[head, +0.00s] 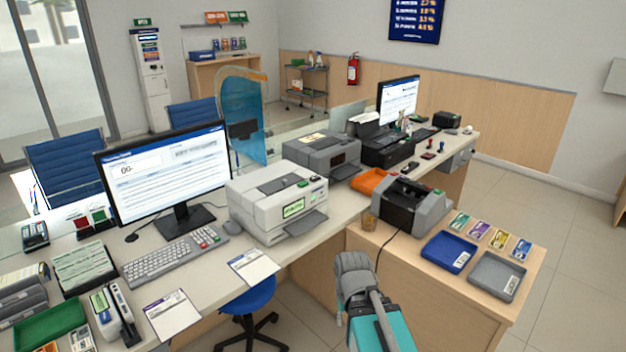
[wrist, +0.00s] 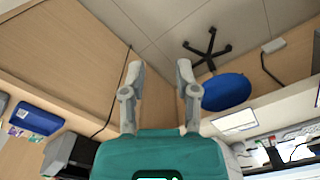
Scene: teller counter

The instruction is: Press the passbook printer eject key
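A white printer (head: 277,205) with a small lit green display and an output tray stands on the long counter, right of the keyboard. A small green key (head: 303,184) shows on its top right; I cannot read its label. A grey printer (head: 322,155) stands behind it, and I cannot tell for certain which one is the passbook printer. My gripper (wrist: 160,68) is open and empty in the wrist view, with bare floor between its fingers. In the head view my grey and teal arm is at the lower middle, in front of and right of the white printer, apart from it.
A monitor (head: 165,175), keyboard (head: 175,257) and papers lie left of the white printer. A side desk (head: 400,265) at right bears a dark grey machine (head: 411,207) and blue (head: 448,252) and grey trays. A blue stool (head: 248,300) stands below the counter; it also shows in the wrist view (wrist: 226,92).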

